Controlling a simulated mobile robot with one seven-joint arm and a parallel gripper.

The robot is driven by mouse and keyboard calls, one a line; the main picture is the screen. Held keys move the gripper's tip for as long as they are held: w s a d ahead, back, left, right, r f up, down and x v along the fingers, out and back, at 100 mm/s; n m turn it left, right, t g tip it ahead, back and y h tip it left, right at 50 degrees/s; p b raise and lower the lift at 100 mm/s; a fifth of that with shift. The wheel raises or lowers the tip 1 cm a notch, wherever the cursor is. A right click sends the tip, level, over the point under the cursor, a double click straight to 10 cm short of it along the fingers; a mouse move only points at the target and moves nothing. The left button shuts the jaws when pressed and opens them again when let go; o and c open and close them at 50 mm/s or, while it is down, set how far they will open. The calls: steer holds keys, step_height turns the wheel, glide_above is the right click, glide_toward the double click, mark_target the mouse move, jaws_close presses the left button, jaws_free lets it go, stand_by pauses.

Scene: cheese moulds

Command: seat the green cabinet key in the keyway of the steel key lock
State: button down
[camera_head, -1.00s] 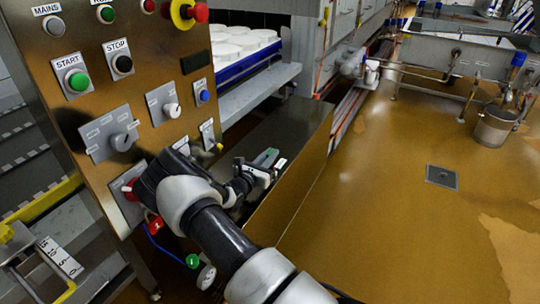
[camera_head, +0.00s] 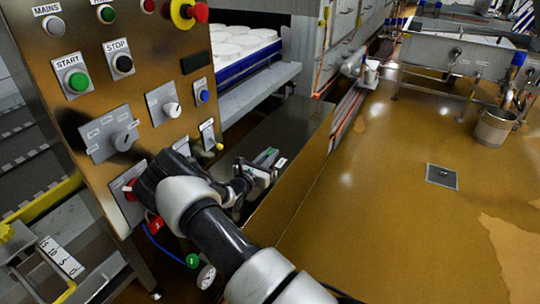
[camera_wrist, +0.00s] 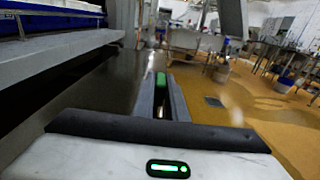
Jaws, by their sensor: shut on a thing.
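My gripper (camera_head: 262,172) is to the right of the steel control panel, in front of a dark metal surface. It is shut on the green cabinet key (camera_wrist: 161,80), which shows between the fingers in the wrist view. In the head view the key (camera_head: 270,156) is a small green patch at the fingertips. The key's far end is hard to make out. I cannot pick out the steel key lock for certain. My arm hides part of the lower panel. The key touches no panel fitting that I can see.
The control panel (camera_head: 150,60) carries START and STOP buttons, rotary switches and a red knob (camera_head: 131,188) beside my arm. A shelf (camera_head: 250,92) with white moulds in a blue tray stands behind. The dark metal surface (camera_head: 290,130) lies beyond my gripper. Open brown floor is at right.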

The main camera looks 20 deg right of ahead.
steer(key=shift+f+b, duration=0.85)
steer(key=shift+f, duration=0.4)
steer(key=c, duration=1.7)
jaws_free()
steer(key=p+v, duration=0.3)
steer(key=v, duration=1.4)
steer(key=shift+s+a, duration=0.1)
steer(key=shift+a, duration=0.1)
